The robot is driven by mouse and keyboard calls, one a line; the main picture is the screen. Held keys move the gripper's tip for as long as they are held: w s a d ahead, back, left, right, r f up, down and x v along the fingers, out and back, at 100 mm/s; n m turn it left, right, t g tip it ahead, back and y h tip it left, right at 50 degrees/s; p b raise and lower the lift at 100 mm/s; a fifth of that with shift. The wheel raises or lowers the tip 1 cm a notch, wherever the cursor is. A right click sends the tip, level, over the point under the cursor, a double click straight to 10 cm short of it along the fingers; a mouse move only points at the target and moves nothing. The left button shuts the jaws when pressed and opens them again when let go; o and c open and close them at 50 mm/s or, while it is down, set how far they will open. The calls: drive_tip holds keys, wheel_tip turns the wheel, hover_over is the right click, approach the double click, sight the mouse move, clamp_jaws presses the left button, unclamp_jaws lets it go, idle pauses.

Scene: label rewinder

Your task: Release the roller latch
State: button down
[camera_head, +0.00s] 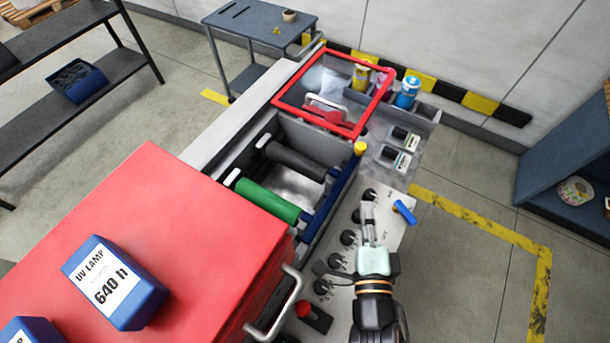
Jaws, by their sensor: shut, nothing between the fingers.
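A green roller (266,200) and a dark grey roller (295,160) lie side by side in an open machine bay. A blue bar (338,190) with a yellow knob (360,148) at its far end runs along the bay's right side; it may be the roller latch, but I cannot tell for sure. My gripper (367,208) is shut and empty. It is over the light control panel (393,232), right of and nearer than the yellow knob, apart from it. A blue lever (405,212) lies just right of my fingertips.
Black knobs (348,237) line the panel, partly behind my gripper. A red emergency button (303,308) is at the near end. A red-framed clear cover (300,83) stands beyond the rollers. A red cabinet with a metal handle (275,308) and blue UV lamp boxes (115,282) fills the left.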

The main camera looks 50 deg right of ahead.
drive_tip(key=shift+a+f+m, duration=0.25)
drive_tip(key=shift+f+m, duration=0.1)
drive_tip(key=shift+m, duration=0.15)
drive_tip(key=shift+s+d, duration=0.15)
drive_tip(key=shift+s, duration=0.05)
drive_tip(key=p, duration=0.5)
approach(362, 152)
drive_tip(key=x, duration=0.7)
drive_tip(key=shift+w, duration=0.1)
